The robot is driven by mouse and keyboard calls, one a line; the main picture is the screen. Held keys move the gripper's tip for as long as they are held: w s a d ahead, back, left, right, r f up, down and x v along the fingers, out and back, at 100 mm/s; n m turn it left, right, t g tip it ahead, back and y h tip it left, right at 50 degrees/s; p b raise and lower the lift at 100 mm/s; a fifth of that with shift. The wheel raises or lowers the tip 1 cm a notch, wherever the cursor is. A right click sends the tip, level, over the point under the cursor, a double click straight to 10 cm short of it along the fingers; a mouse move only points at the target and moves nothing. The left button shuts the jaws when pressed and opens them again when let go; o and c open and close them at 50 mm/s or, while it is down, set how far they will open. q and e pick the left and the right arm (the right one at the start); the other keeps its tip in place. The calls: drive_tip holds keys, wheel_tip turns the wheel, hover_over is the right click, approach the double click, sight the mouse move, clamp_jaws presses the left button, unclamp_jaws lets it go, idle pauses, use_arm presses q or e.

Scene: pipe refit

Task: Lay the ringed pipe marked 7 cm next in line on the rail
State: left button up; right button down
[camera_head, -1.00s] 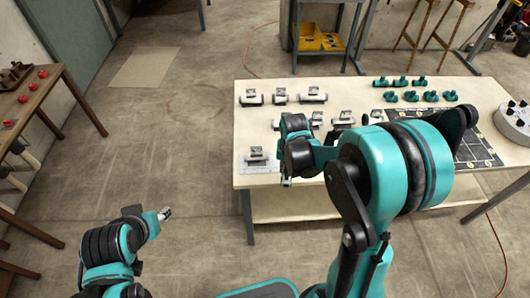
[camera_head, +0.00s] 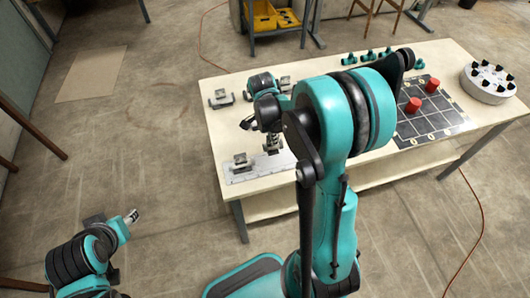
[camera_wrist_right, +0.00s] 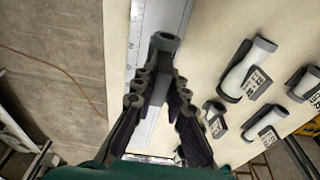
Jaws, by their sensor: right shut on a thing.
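My right gripper (camera_wrist_right: 160,88) is shut on a grey pipe (camera_wrist_right: 165,42); its open round end shows between the fingertips, and the fingers hide the rest. No ring or length mark on it is readable. It is over or beside the pale metal rail (camera_wrist_right: 178,14); contact cannot be told. In the head view the rail (camera_head: 265,168) lies along the table's near left edge, with one labelled piece (camera_head: 241,161) at its left end. The right gripper (camera_head: 268,132) is just right of that piece, partly hidden by my arm. My left gripper (camera_head: 134,215) is away from the table; its fingers are too small to judge.
Several labelled pipes, including one white pipe (camera_wrist_right: 247,70), lie on the table right of the rail in the wrist view. A dark gridded board (camera_head: 425,120) with red pieces (camera_head: 413,105) and a white round holder (camera_head: 488,83) are at the right. Teal fittings (camera_head: 368,55) stand behind.

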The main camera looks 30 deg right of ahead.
sight(264, 147)
drive_tip(key=a+f, duration=0.2)
drive_tip(key=a, duration=0.1)
wheel_tip(264, 147, down, 4)
drive_tip(key=shift+b, duration=1.05)
drive_tip(key=shift+r, duration=0.1)
drive_tip(key=c, duration=1.5)
unclamp_jaws()
drive_tip(key=shift+c, duration=0.2)
